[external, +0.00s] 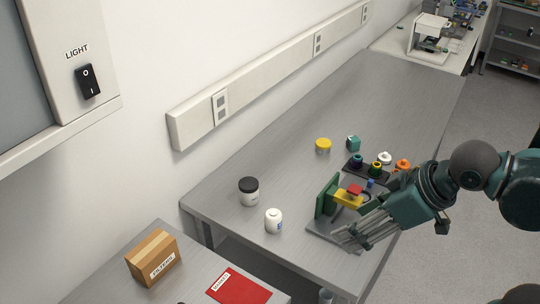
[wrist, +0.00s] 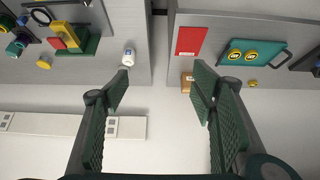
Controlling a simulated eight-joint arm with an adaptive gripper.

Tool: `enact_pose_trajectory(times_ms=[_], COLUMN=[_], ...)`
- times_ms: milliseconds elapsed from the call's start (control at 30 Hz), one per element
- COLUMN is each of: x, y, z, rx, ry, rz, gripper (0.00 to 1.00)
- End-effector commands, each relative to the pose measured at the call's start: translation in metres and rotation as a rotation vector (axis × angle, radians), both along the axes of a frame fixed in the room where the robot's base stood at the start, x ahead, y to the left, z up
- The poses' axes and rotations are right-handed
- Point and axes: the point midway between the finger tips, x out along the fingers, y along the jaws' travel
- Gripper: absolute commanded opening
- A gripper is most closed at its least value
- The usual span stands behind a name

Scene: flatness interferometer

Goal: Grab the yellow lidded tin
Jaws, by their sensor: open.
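The yellow lidded tin (external: 323,146) stands upright on the grey bench in the external view, toward the wall side, with a yellow lid over a greyish body. In the wrist view a small yellow round thing (wrist: 44,62) at the upper left looks like the same tin. My gripper (external: 352,235) is in front of the tin and lower right of it, above the near part of the bench. In the wrist view my gripper (wrist: 160,82) has its fingers wide apart with nothing between them. The tin is well outside the fingers.
A green stand with yellow and red parts (external: 327,196) is close beside my gripper. A black-lidded jar (external: 249,191), white bottle (external: 273,221), teal block (external: 353,143) and dark tray with small items (external: 357,169) share the bench. Bare bench lies beyond the tin.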

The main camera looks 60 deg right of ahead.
Motion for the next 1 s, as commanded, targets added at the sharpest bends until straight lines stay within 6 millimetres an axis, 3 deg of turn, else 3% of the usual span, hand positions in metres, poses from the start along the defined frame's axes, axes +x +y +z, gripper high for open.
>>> enact_pose_trajectory(times_ms=[367,1000], x=[0.027,0.121], y=[-0.016,-0.084], z=[0.013,0.035], rx=[-0.001,0.002], ry=[0.018,0.083], rz=[-0.033,-0.144], gripper=[0.56,0.56])
